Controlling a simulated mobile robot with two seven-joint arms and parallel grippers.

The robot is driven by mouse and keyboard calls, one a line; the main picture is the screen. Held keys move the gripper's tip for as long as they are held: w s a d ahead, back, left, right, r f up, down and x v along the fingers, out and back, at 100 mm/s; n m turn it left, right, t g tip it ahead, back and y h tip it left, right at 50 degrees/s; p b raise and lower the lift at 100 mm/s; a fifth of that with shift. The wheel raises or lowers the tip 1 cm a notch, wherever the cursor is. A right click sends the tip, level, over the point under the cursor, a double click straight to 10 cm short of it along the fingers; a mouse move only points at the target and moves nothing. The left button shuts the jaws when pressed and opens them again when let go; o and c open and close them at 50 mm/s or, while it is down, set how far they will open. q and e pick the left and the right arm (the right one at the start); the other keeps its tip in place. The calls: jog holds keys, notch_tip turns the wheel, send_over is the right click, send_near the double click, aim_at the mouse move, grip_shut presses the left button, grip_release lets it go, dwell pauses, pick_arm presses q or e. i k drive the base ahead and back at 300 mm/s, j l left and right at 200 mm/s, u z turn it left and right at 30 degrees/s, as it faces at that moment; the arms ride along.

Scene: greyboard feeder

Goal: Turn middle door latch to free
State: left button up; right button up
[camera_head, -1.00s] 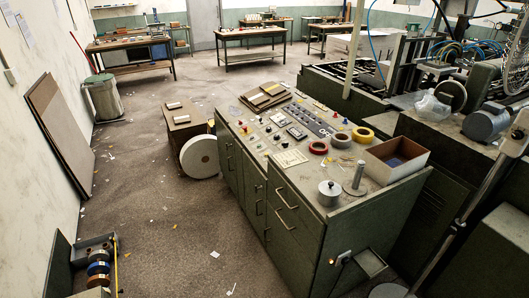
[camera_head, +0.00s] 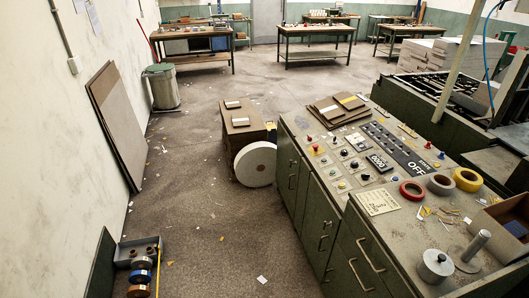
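The green control console (camera_head: 385,165) stands at the right, its long side with doors and drawers facing left and front. Its middle door (camera_head: 317,222) looks closed and has a bar handle. Another closed door (camera_head: 288,170) is farther back, and a drawer front (camera_head: 358,262) with bar handles is nearer. I cannot make out a latch or its setting on the middle door at this size. Neither of my grippers shows in the head view.
A white roll (camera_head: 255,165) leans by a brown box stack (camera_head: 240,125) beside the console's far end. A tray of coloured rolls (camera_head: 138,262) lies on the floor at lower left. Brown boards (camera_head: 117,125) lean on the left wall. The floor left of the console is mostly clear, with scraps.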

aim_at(325, 224)
jog(key=i+j+z, duration=0.1)
jog(key=i, duration=0.4)
jog(key=i+j+z, duration=0.1)
jog(key=i+j, duration=0.2)
jog(key=i, duration=0.2)
jog(key=i+j+z, duration=0.15)
jog(key=i, duration=0.35)
jog(key=i+j+z, duration=0.1)
jog(key=i+j, duration=0.3)
jog(key=i+j+z, duration=0.25)
jog(key=z, duration=0.15)
jog(key=i+j+z, duration=0.6)
jog(key=j+z, duration=0.25)
jog(key=i+j+z, duration=0.1)
jog(key=j+z, duration=0.35)
